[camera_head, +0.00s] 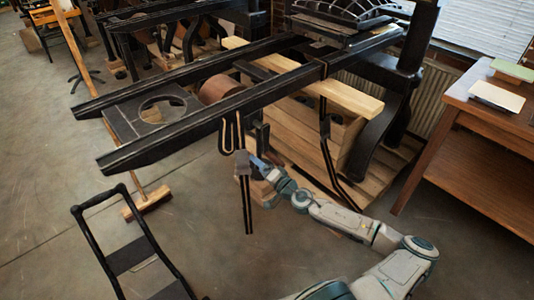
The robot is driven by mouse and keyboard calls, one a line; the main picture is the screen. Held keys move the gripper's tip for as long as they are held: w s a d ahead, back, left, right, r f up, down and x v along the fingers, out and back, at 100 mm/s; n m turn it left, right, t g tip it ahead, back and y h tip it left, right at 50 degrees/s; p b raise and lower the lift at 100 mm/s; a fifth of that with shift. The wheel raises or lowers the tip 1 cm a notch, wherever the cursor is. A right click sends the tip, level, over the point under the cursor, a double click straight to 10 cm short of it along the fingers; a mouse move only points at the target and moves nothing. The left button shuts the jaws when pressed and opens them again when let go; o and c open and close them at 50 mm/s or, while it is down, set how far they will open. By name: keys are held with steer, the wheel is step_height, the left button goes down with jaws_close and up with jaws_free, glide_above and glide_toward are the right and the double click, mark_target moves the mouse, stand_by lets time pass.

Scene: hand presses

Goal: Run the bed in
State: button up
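A black hand press stands across the middle of the view, with two long parallel rails (190,128) slanting from lower left to upper right. A dark flat plate with a round hole (118,112) lies between the rails at their left end. A brown drum (221,88) sits between them near the middle. A flat dark slab (318,30) lies over the rails' far right end; I cannot tell whether it is the bed. A crank with a wooden handle (242,162) hangs below the near rail. My gripper (252,162) is at this handle; its fingers are too small to read.
A wooden stepped base (300,140) stands under the press. A black-framed stand (127,258) is at the lower left, near a wooden-footed post (147,203). A brown table (490,105) stands at the right. Open floor (60,210) lies at the left.

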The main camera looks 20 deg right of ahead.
steer(key=b+v, duration=0.1)
steer(key=v, duration=0.7)
steer(key=shift+s, duration=0.25)
steer(key=shift+d, duration=0.1)
